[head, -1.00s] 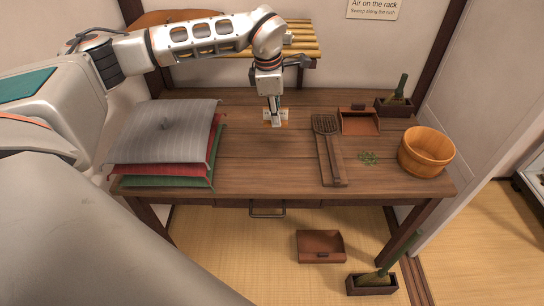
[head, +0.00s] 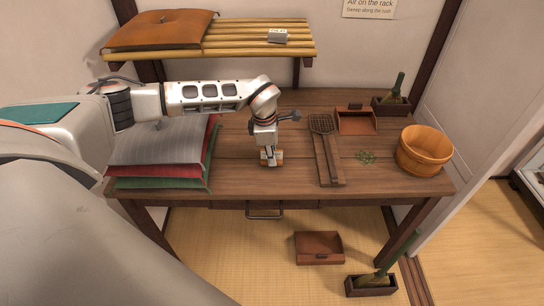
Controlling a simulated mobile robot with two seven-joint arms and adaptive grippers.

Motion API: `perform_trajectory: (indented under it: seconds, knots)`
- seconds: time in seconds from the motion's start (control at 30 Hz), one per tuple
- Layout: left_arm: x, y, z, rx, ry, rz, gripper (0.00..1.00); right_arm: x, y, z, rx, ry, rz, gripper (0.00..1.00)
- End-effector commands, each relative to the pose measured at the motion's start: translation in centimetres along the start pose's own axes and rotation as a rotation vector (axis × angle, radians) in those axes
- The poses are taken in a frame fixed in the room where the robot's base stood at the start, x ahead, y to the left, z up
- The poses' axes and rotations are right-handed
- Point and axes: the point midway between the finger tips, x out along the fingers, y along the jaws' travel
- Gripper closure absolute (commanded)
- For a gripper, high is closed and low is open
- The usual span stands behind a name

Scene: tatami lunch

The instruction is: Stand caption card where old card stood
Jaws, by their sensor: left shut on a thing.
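My left gripper (head: 270,157) is over the middle of the wooden table, pointing down. It is shut on a small pale thing with orange edges, likely the caption card (head: 279,160); the fingers hide much of it. It is close to the tabletop; I cannot tell whether it touches. A small grey block with a white face (head: 277,36) stands on the slatted rack at the back; its marks are too small to read. My right gripper is not in view.
Stacked cushions (head: 155,145) fill the table's left side. A brown cushion (head: 160,30) lies on the rack (head: 230,40). The table's front middle is clear.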

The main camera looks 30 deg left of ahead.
Motion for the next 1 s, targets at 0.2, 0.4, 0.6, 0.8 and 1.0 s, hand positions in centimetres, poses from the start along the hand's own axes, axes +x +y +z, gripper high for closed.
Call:
perform_trajectory:
  seconds: [0.2,0.4,0.6,0.8,1.0]
  knots:
    - [0.7,0.0,-0.1,-0.001,-0.001,0.002,0.96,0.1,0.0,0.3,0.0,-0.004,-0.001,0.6]
    - [0.9,-0.1,-0.1,-0.001,0.0,0.001,0.96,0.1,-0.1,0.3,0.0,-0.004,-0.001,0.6]
    - [0.9,-0.1,-0.1,-0.001,-0.001,0.001,0.63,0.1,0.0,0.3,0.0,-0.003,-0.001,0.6]
    - [0.9,-0.1,-0.1,-0.001,-0.001,0.001,0.63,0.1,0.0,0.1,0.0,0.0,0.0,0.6]
    - [-0.3,0.1,0.0,0.0,-0.002,0.004,0.63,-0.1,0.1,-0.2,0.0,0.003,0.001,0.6]
